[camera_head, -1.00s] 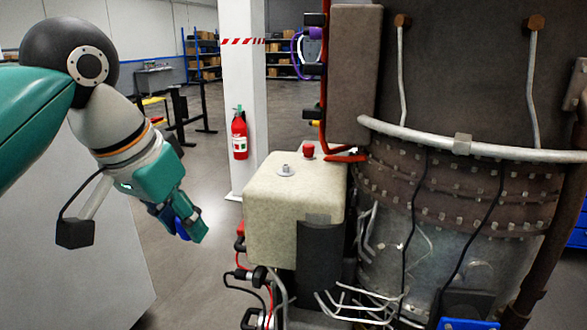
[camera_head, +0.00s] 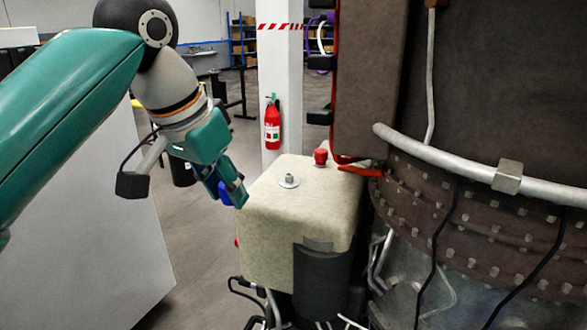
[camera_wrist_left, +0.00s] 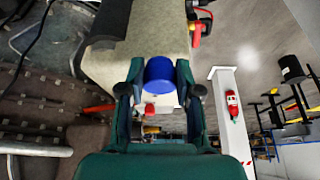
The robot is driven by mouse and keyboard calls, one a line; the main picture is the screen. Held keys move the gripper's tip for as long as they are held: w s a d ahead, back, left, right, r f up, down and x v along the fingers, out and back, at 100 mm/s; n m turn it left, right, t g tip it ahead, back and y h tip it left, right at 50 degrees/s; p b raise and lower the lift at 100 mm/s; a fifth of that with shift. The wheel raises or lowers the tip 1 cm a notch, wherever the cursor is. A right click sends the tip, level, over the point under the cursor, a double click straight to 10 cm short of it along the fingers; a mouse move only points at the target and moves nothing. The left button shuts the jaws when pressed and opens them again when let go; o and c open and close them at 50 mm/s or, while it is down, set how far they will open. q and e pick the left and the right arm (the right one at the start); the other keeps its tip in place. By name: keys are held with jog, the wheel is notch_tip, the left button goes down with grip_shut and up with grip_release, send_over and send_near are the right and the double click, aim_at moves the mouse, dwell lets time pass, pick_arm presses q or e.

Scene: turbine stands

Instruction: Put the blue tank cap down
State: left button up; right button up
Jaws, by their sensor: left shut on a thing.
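The blue tank cap (camera_wrist_left: 160,74) is held between the two fingers of my left gripper (camera_wrist_left: 159,82) in the left wrist view. In the head view the cap (camera_head: 225,192) shows as a blue patch, partly hidden by the fingers of my left gripper (camera_head: 230,192). The gripper is shut on it, beside the left edge of the beige tank (camera_head: 295,225). The tank has an open-looking grey metal neck (camera_head: 289,181) on its top, to the right of the gripper. My right gripper is not in view.
A red cap (camera_head: 320,156) sits on the tank's back right corner. The large brown turbine casing (camera_head: 480,235) with a pale pipe (camera_head: 450,160) fills the right side. A white pillar (camera_head: 279,85) with a red extinguisher (camera_head: 272,125) stands behind. A grey panel (camera_head: 85,245) is at lower left.

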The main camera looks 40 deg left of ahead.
pick_arm(q)
jog(key=p, duration=0.4)
send_over(289, 183)
jog(key=shift+s+a, duration=0.1)
jog(key=shift+s, duration=0.15)
jog(key=shift+f+b, duration=0.4)
jog(key=shift+f, duration=1.4)
jog(key=shift+s+f+b, duration=0.15)
jog(key=shift+f+b, duration=0.3)
jog(key=shift+f, duration=0.3)
grip_shut()
jog(key=o, duration=0.7)
grip_release()
jog(key=shift+c, duration=0.2)
jog(key=shift+o, duration=1.1)
jog(key=shift+f, duration=0.1)
